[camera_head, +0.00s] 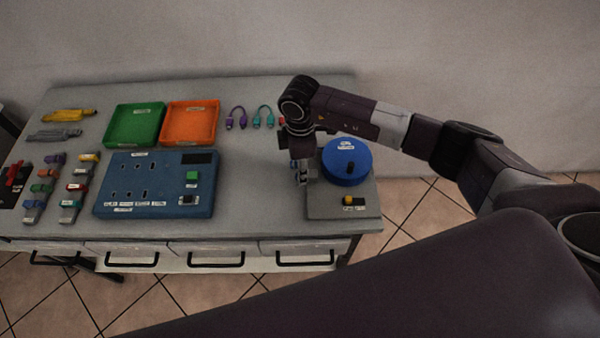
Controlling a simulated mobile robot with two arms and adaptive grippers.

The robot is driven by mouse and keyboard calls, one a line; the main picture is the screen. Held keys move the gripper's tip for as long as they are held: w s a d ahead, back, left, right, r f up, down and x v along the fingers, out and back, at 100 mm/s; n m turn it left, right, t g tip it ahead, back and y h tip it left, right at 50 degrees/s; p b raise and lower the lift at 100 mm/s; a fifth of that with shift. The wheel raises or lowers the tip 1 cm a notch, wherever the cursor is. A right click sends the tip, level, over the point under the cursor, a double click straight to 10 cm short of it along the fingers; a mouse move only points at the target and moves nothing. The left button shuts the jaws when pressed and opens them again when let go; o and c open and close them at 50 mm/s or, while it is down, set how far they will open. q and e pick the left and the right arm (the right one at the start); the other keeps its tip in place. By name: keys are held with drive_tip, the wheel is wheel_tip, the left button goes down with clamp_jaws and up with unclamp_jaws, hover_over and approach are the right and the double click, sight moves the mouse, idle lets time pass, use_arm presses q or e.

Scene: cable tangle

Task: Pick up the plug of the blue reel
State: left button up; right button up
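My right gripper (303,181) points down just left of the reel, low over the plate's left side. Its fingers are small and partly shadowed, so I cannot tell whether they are open or hold anything. A small blue patch shows beside the fingers; I cannot tell if it is the plug. No plug is clearly visible. My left gripper is out of view.
A yellow-topped black part (353,201) sits on the plate's front. Left of it are a blue socket panel (110,199), a green tray (134,105), an orange tray (190,103) and short purple (237,113) and teal (263,111) cables. Strips with coloured clips lie far left.

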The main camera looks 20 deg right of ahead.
drive_tip(key=c, duration=0.4)
clamp_jaws()
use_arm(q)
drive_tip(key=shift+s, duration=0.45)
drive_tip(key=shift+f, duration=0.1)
use_arm(e)
drive_tip(key=shift+r, duration=0.1)
wheel_tip(320, 180, up, 20)
drive_tip(key=b, duration=0.4)
drive_tip(key=shift+c, duration=1)
unclamp_jaws()
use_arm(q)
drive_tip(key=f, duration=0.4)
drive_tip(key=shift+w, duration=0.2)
use_arm(e)
clamp_jaws()
